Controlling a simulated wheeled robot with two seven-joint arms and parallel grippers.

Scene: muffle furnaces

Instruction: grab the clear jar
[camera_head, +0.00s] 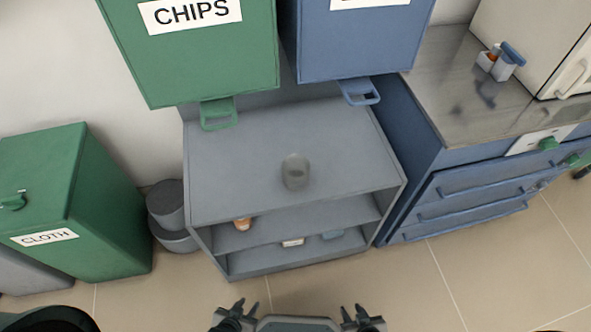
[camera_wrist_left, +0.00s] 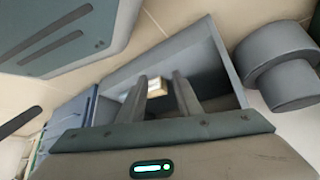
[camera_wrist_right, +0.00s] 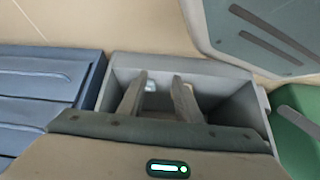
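The clear jar (camera_head: 295,172) is a small, greyish see-through jar. It stands upright on the top of the grey shelf unit (camera_head: 235,150), a little right of its middle. My left gripper (camera_head: 238,306) and my right gripper (camera_head: 356,312) are at the bottom of the head view, well short of the shelf and apart from the jar. In the left wrist view my left gripper (camera_wrist_left: 160,88) has its fingers apart with nothing held. In the right wrist view my right gripper (camera_wrist_right: 160,85) also has its fingers apart and is empty. The jar does not clearly show in either wrist view.
Green CHIPS (camera_head: 200,60) and blue (camera_head: 360,45) containers hang above the shelf's back. A green CLOTH bin (camera_head: 95,200) and grey round containers (camera_head: 172,215) stand left. A blue drawer cabinet (camera_head: 470,185) stands right. Small items sit on the lower shelves. The shelf top around the jar is clear.

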